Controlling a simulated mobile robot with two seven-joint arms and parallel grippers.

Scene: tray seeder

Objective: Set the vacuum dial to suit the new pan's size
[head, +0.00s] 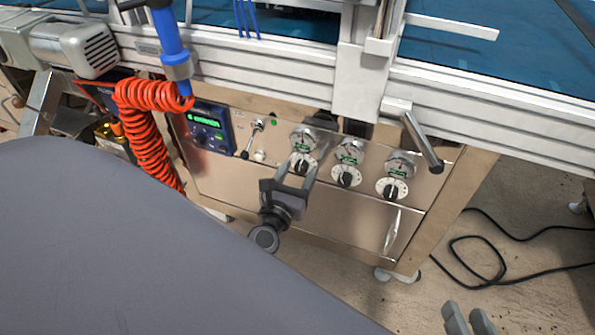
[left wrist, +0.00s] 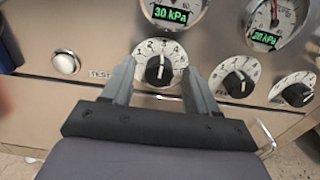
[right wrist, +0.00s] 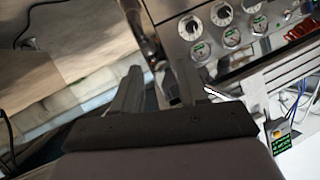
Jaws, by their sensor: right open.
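The metal control panel carries three white dials with black knobs, each under a round gauge. The leftmost dial (head: 303,163) has its knob pointing roughly straight up in the left wrist view (left wrist: 158,70). Its gauge (head: 303,139) reads 30 kPa. The middle dial (head: 346,176) and right dial (head: 392,188) stand beside it. My left gripper (head: 296,174) is open, its fingers on either side of the leftmost dial, apart from the knob as far as I can see. My right gripper (head: 467,312) is open and empty, low at the right. No pan is recognisable.
A blue controller (head: 208,127) with a green display and a toggle switch (head: 253,137) are left of the dials. A coiled orange hose (head: 148,135) hangs at left. A metal lever (head: 422,143) juts out above the right dial. A black cable (head: 480,258) lies on the floor.

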